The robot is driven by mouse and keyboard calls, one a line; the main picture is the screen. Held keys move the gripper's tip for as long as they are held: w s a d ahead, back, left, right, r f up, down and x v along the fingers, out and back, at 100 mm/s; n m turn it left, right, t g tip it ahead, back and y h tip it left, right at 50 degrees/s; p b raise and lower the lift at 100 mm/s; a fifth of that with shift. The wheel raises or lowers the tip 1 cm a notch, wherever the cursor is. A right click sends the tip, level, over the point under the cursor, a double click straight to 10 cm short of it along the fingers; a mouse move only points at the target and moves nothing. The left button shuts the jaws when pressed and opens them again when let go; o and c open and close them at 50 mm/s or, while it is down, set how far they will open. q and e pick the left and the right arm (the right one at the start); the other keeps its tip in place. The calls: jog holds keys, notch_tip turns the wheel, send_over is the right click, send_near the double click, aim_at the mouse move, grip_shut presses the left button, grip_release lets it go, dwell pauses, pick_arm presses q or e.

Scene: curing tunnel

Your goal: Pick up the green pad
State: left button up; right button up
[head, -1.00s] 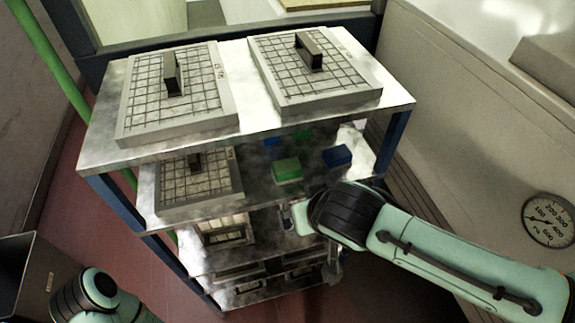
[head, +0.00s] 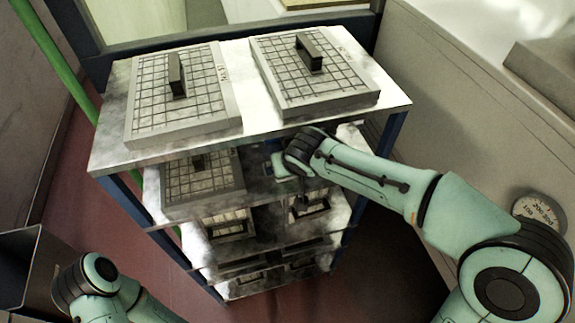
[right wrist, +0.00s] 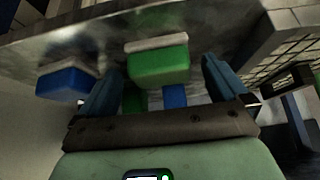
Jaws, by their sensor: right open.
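The green pad (right wrist: 158,68), a block with a pale layer along one side, lies on a grey metal shelf of the rack in the right wrist view. My right gripper (right wrist: 160,60) is open, with its two blue fingers on either side of the green pad in that picture. I see no clear contact between finger and pad. In the head view my right arm reaches under the top shelf and hides the green pad. My left gripper is outside the head view; only part of the left arm shows.
A blue pad (right wrist: 68,82) lies beside the green one. Another green pad (right wrist: 133,100) and a blue pad (right wrist: 175,97) show partly between the fingers. The top shelf (head: 240,55) overhangs and carries two gridded plates with handles. A gridded plate (head: 205,178) occupies the shelf's left side.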

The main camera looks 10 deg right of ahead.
jog(key=shift+w+f, duration=0.35)
jog(key=shift+f, duration=0.3)
jog(key=c, duration=1.1)
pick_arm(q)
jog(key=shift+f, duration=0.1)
pick_arm(e)
jog(key=shift+o, duration=0.2)
jog(key=shift+r, duration=0.15)
jog(key=shift+s+r, duration=0.1)
jog(key=shift+r, duration=0.1)
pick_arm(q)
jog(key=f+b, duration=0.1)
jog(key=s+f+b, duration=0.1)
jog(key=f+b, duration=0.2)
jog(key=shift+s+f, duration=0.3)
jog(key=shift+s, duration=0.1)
pick_arm(e)
jog(key=s, duration=1.8)
jog(key=shift+d, duration=0.3)
